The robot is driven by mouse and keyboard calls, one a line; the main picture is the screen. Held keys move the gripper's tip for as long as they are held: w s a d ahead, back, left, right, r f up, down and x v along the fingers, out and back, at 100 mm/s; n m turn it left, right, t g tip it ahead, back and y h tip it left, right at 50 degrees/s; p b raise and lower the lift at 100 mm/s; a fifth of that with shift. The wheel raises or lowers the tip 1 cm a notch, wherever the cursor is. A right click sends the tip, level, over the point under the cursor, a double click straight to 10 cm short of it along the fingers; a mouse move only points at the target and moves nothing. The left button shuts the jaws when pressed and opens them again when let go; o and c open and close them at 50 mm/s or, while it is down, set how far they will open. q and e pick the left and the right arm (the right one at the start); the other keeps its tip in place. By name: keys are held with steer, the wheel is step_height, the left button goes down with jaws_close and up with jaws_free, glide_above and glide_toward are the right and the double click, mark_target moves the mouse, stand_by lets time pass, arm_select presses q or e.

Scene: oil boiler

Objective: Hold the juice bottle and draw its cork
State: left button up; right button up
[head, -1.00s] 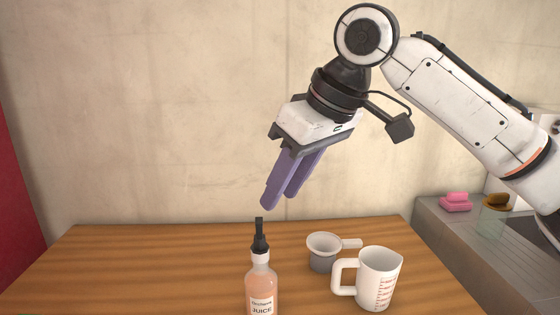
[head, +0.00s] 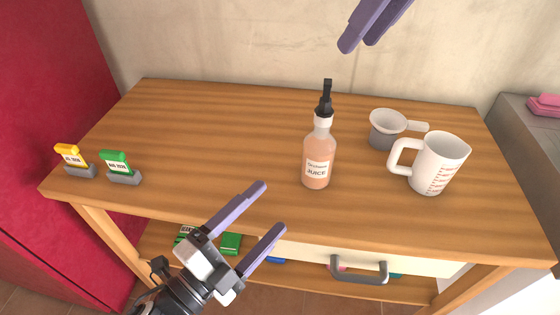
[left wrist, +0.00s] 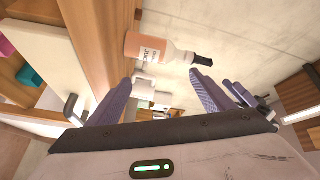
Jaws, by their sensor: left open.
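The juice bottle (head: 318,158) stands upright on the wooden table, pale orange with a white label and neck. Its black stopper (head: 326,97) sits in the neck. My left gripper (head: 272,207) is open and empty, in front of the table's front edge, left of and nearer than the bottle. In the left wrist view the bottle (left wrist: 150,47) appears sideways beyond the open fingers (left wrist: 162,78). My right gripper (head: 364,42) shows only its purple fingers at the top, above and behind the bottle; whether they are apart is unclear, and nothing shows between them.
A measuring jug (head: 439,164) and a small grey-white cup with a handle (head: 388,128) stand right of the bottle. Green (head: 117,163) and yellow (head: 71,154) labelled items stand at the table's left. A drawer handle (head: 358,272) sticks out below.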

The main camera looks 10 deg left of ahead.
arm_select(q)
steer(key=w+d+r+m+g+h, duration=0.2)
steer(key=w+d+m+h, duration=0.15)
steer(key=m, duration=0.95)
steer(key=m+g, duration=0.1)
steer(key=m, duration=1.1)
glide_toward(320, 143)
steer(key=w+f, duration=0.1)
steer(key=w, duration=0.1)
steer(key=shift+w+d+f, duration=0.15)
steer(key=shift+w+d, duration=0.1)
steer(key=shift+w, duration=0.15)
steer(key=x, duration=0.9)
steer(key=shift+d+f, duration=0.15)
steer(key=shift+f, duration=0.05)
steer(key=c, duration=1.5)
steer(key=shift+o, duration=0.2)
